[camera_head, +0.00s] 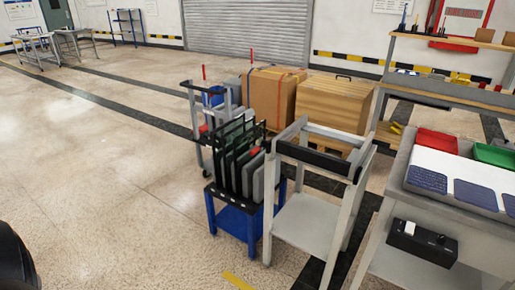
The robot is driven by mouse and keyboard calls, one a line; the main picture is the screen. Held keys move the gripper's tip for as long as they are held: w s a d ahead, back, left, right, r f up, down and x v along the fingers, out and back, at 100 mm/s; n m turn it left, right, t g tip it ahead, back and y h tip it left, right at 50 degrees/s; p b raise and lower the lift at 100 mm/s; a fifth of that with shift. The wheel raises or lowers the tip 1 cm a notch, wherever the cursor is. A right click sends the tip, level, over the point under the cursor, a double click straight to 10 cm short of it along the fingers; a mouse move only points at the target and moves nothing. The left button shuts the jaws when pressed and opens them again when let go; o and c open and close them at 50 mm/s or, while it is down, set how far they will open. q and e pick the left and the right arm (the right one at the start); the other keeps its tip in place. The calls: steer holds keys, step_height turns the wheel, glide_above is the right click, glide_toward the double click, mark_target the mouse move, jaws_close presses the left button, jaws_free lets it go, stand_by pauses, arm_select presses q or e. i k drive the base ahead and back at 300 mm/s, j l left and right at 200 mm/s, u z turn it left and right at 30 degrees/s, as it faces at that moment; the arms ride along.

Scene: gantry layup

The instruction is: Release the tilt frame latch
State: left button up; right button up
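A light grey metal frame (339,203) with a black bar (310,159) across its upper front stands near the middle; it may be the tilt frame. A small dark part (357,175) sits at the right end of the bar. I cannot tell if it is the latch or how it is set. Neither of my grippers is in view. A dark rounded shape at the lower left edge may be part of my own body.
A blue stand (236,222) holding upright dark panels stands left of the frame. A workbench (448,205) with a black control box (422,243) is at right. Wooden crates (334,102) and a cart (194,130) stand behind. The floor at left is open.

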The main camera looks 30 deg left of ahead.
mark_target(256, 149)
steer(key=i+j+z, duration=0.4)
steer(key=j, duration=0.8)
steer(key=j+z, duration=0.35)
steer(key=j, duration=0.85)
steer(key=j+z, duration=0.4)
steer(key=j, duration=0.95)
